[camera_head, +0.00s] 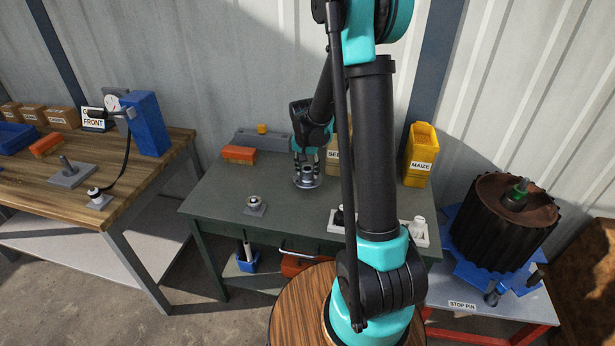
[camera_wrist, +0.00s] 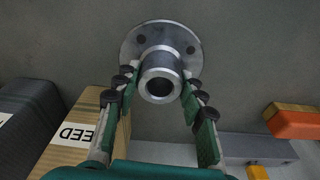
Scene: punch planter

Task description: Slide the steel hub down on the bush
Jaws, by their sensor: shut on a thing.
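The steel hub (camera_wrist: 160,61) is a grey metal tube with a wide round flange and bolt holes. In the wrist view its open bore faces the camera and the flange lies beyond. My gripper (camera_wrist: 160,88) is shut on the hub's tube, one finger on each side. In the head view my gripper (camera_head: 305,158) points down over the green table with the hub (camera_head: 306,183) beneath it; I cannot tell whether the flange touches the table. A short round metal piece on a square plate (camera_head: 255,206), possibly the bush, stands left of the hub, apart from it.
An orange box (camera_head: 239,154) and a grey block (camera_head: 265,140) lie behind. A cardboard seed box (camera_wrist: 83,135) stands close to my gripper. A yellow maize bin (camera_head: 420,155) and white tray (camera_head: 413,232) are at right. Clear tabletop lies around the square plate.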

